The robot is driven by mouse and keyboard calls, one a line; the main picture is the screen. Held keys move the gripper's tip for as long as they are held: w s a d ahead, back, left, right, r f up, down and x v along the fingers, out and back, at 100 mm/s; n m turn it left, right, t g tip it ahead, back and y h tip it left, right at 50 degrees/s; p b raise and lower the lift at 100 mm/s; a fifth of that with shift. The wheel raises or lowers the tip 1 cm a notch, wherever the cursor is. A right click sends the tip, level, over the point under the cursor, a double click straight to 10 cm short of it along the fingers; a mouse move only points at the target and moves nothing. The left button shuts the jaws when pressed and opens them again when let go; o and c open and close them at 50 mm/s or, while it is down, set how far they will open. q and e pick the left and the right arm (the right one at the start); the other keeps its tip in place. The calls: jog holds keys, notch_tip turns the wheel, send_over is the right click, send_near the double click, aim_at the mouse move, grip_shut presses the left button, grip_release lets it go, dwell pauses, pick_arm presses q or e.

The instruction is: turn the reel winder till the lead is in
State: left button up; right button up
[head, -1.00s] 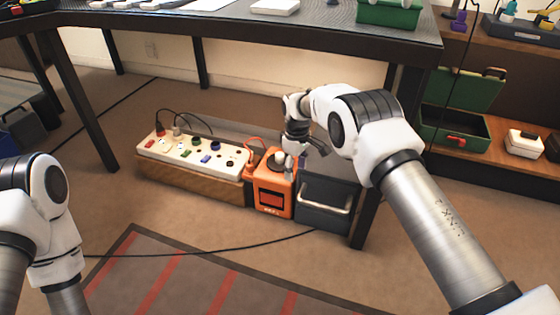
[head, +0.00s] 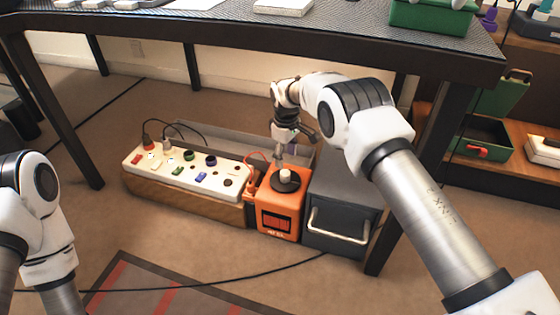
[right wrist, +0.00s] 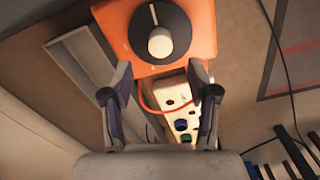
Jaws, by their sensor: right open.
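The reel winder (head: 278,222) is an orange box on the floor under the table. Its black disc (head: 287,184) carries a pale knob (head: 286,175). In the right wrist view the disc (right wrist: 177,22) and knob (right wrist: 160,42) lie just beyond the fingertips. An orange lead (right wrist: 150,108) loops out beside the winder towards the white socket strip (right wrist: 180,100); it shows in the head view as a thin loop (head: 250,155). My right gripper (right wrist: 161,75) is open and empty, just behind the knob and apart from it. My left arm shows, but its gripper is out of frame.
The long socket strip (head: 142,166) with dark cables stands left of the winder. A dark grey drawer box (head: 335,236) with a pale handle stands close on the right. The table edge (head: 330,48) and its leg bound the space. Open floor lies in front.

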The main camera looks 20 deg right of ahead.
aim_at(285, 173)
notch_tip(285, 173, down, 8)
jog(key=b, duration=0.5)
jog(key=shift+r, duration=0.15)
pick_arm(q)
jog(key=shift+t, duration=0.3)
jog(key=f, duration=0.1)
jog(key=w+f, duration=0.1)
jog(key=f, duration=0.3)
jog(key=shift+w+f, duration=0.1)
jog(key=shift+w, duration=0.15)
pick_arm(e)
jog(key=shift+r, duration=0.1)
grip_shut()
jog(key=shift+r+m+p, duration=0.25)
jog(key=shift+m+p, duration=0.25)
jog(key=shift+p, duration=0.6)
jog(key=shift+f, duration=0.2)
pick_arm(q)
jog(key=shift+s+r, duration=0.2)
jog(key=shift+r, duration=0.3)
jog(key=shift+s+r, duration=0.15)
jog(key=shift+r, duration=0.35)
